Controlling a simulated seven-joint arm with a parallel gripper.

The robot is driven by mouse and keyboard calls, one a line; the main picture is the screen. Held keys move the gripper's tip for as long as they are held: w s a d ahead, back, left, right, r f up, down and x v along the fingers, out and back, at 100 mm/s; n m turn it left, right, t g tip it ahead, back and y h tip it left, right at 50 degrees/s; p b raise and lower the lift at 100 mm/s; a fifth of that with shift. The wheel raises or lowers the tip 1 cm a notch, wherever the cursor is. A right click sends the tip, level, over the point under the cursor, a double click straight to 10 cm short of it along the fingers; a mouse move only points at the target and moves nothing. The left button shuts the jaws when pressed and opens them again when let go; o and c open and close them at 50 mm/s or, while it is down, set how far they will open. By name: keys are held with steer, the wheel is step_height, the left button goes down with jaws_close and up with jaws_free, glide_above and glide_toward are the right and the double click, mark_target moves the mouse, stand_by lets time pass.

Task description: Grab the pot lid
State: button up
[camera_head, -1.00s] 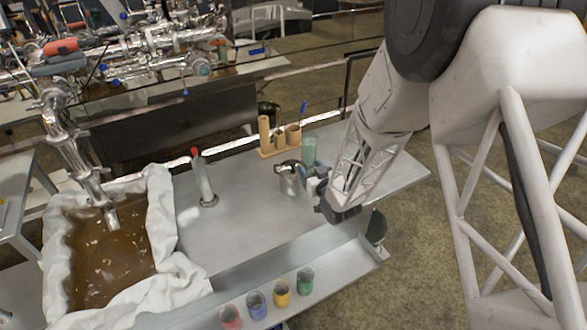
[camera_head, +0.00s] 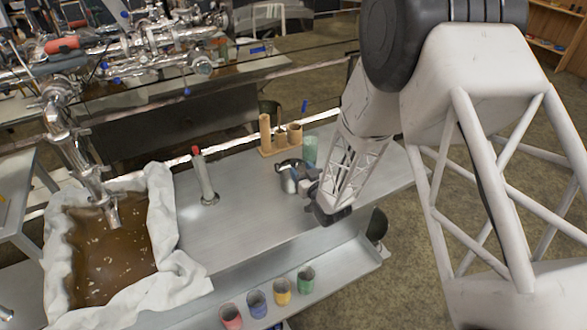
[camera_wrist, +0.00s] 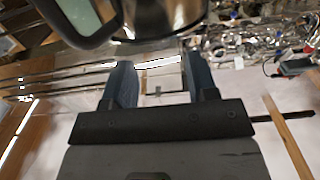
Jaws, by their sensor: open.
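A small metal pot (camera_head: 289,181) stands on the steel table beside the green cup. Its top shows a dark rim, and I cannot make out the lid clearly or tell it from the pot. My gripper (camera_head: 301,181) is just right of the pot, close to it, and partly hidden by my own wrist. In the wrist view my two blue-grey fingers (camera_wrist: 160,80) are apart with nothing between them. A shiny rounded metal thing (camera_wrist: 160,16) is beyond the fingertips at the top edge, cut off by the frame. Contact is not visible.
A green cup (camera_head: 310,150) and a wooden holder with tubes (camera_head: 279,143) stand behind the pot. An upright cylinder with a red top (camera_head: 204,180) is to the left. Several coloured cups (camera_head: 282,291) line the front shelf. The middle of the table (camera_head: 245,215) is clear.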

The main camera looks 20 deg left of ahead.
mark_target(294, 161)
steer(key=shift+w+a, duration=0.2)
steer(key=shift+a, duration=0.05)
steer(key=shift+x, duration=2.6)
steer(key=shift+c, duration=0.5)
jaws_close()
steer(key=shift+r, duration=0.15)
